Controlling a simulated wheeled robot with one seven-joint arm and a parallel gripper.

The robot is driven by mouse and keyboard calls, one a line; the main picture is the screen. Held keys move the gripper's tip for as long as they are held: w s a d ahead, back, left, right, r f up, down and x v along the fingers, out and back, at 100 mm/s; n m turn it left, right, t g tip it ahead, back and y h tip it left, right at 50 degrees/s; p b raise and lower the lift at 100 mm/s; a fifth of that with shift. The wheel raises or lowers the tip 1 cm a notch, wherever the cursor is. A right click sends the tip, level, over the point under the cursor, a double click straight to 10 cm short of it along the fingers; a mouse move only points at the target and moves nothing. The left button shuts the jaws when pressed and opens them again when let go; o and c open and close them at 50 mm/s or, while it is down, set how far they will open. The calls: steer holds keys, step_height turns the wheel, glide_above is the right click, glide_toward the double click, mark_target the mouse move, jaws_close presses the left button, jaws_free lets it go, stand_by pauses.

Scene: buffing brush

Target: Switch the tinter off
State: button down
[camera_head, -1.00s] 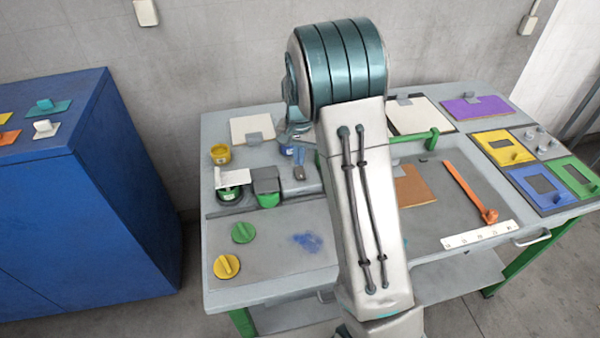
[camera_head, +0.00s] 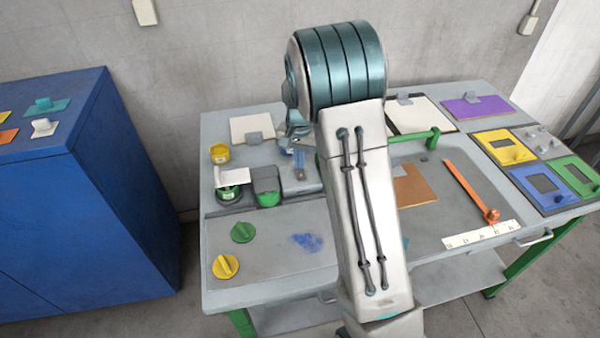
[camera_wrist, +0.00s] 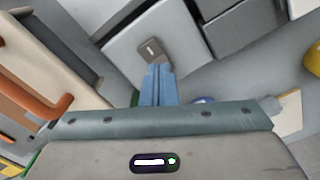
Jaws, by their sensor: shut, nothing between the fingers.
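In the wrist view, a small brownish-grey switch plate (camera_wrist: 152,50) with a pale mark sits on a light grey block (camera_wrist: 135,45), which I take to be the tinter. My gripper (camera_wrist: 156,68) has its blue fingers shut and empty, with the tips at the near edge of the plate. I cannot tell whether they touch it. In the head view, my gripper (camera_head: 299,160) is partly hidden by my arm and comes down over the switch (camera_head: 300,175) on the grey unit at the back of the bench. The switch's position is unclear.
Left of the switch stand a green-based grey holder (camera_head: 267,188), a green jar (camera_head: 229,192) and a yellow pot (camera_head: 220,154). Green (camera_head: 243,232) and yellow (camera_head: 226,266) knobs lie in front. A green bar handle (camera_head: 415,136) is to the right. A blue cabinet (camera_head: 90,190) stands at left.

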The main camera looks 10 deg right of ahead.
mark_target(300, 171)
steer(key=shift+f+b, duration=0.45)
steer(key=shift+f, duration=0.25)
steer(key=shift+r, duration=0.15)
steer(key=shift+r+p, duration=2.35)
steer(key=shift+r, duration=1.05)
steer(key=s+r+n+t, duration=0.2)
steer(key=s+r+n, duration=0.1)
steer(key=s+r, duration=1.05)
steer(key=s+n+t, duration=0.1)
steer(key=s+n, duration=0.2)
steer(key=s, duration=1.1)
steer(key=shift+s+f, duration=0.3)
